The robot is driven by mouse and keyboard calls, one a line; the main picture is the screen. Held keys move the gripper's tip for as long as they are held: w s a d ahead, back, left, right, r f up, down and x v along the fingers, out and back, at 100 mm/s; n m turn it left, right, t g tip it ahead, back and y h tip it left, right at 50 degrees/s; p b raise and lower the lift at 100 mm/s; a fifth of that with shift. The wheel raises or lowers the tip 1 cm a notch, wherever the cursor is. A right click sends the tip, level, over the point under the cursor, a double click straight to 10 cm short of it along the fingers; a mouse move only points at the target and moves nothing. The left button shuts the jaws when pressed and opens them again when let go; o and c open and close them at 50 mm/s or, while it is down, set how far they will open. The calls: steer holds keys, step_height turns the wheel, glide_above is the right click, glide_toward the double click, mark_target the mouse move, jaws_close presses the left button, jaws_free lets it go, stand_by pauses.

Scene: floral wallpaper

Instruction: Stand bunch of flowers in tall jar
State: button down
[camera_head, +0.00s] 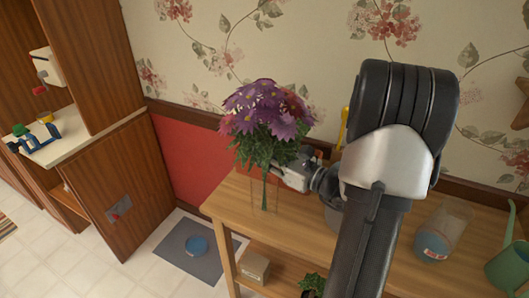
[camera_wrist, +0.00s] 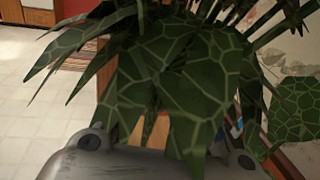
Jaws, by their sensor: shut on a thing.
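The bunch of flowers (camera_head: 264,112) has purple and pink blooms over green leaves, roughly upright. My gripper (camera_head: 281,172) is shut on it from the right, below the blooms. In the wrist view the green leaves (camera_wrist: 170,75) fill the middle and hide the fingertips and the grip. A tall clear jar (camera_head: 264,196) stands near the left end of the wooden table, directly below the bunch in the head view. Leaves overlap the jar's top, so I cannot tell whether the stems are inside it.
The wooden table (camera_head: 229,203) has a second clear container (camera_head: 446,229) and a green watering can (camera_head: 503,268) at right. A cardboard box (camera_head: 253,266) sits on the shelf below. Floral wallpaper rises behind. A blue bowl (camera_head: 197,246) lies on a grey floor mat (camera_head: 178,262).

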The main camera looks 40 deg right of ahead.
steer(key=c, duration=1.3)
jaws_free()
steer(key=shift+c, duration=0.2)
steer(key=s+d, duration=0.2)
steer(key=s, duration=0.9)
steer(key=shift+s+d, duration=0.15)
steer(key=shift+s, duration=0.25)
